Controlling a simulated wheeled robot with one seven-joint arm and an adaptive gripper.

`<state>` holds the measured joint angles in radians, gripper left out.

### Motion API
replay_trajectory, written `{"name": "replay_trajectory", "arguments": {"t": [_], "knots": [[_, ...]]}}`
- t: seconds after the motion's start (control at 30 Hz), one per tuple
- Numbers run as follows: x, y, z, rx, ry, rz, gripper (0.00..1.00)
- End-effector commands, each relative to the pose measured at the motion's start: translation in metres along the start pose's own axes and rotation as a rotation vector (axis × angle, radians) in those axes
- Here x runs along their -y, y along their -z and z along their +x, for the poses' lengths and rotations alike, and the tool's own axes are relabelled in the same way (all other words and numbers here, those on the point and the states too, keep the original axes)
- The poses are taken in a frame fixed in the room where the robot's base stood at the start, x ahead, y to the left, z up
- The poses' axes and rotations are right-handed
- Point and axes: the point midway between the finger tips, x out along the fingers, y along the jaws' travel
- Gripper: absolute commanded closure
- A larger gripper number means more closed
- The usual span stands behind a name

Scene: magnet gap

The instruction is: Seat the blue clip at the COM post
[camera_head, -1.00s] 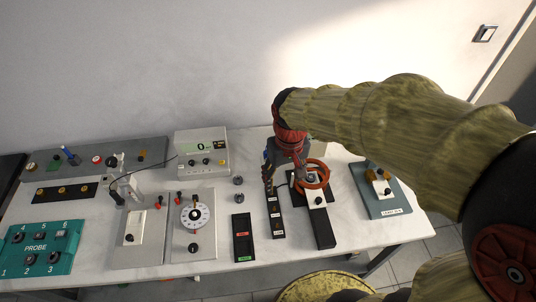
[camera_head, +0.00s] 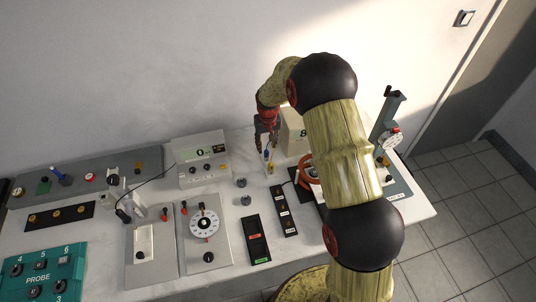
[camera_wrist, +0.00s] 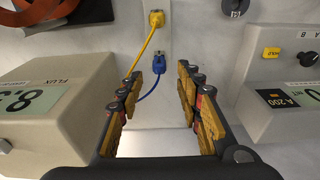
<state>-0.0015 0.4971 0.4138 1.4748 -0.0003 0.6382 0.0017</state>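In the head view my gripper (camera_head: 268,146) points down at the back of the table, between two meters. A black post (camera_wrist: 308,58) sits on the meter marked A 200 in the wrist view. I cannot read a COM label in either view.
A yellow clip (camera_wrist: 155,18) with a yellow lead lies beyond the blue clip. The flux meter (camera_wrist: 50,100) and the other meter (camera_wrist: 270,110) flank my gripper closely. An orange ring (camera_head: 308,170) stands partly behind my arm. Bare tabletop shows between the meters.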

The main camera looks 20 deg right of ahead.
Motion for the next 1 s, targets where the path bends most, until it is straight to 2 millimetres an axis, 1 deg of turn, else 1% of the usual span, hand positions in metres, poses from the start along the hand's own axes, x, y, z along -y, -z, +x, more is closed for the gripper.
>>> {"name": "replay_trajectory", "arguments": {"t": [0.2, 0.43, 0.6, 0.7, 0.97, 1.0], "knots": [[0.0, -0.001, 0.022, -0.002, 0.0, 0.0, 0.64], [-0.001, -0.002, 0.04, -0.002, 0.0, 0.0, 0.64], [-0.001, -0.004, 0.065, -0.002, 0.0, 0.0, 0.64], [-0.001, -0.003, 0.076, -0.002, 0.001, 0.0, 0.64], [-0.001, -0.002, 0.079, -0.004, 0.001, -0.001, 0.64], [-0.001, -0.003, 0.079, -0.004, 0.001, 0.0, 0.67]]}}
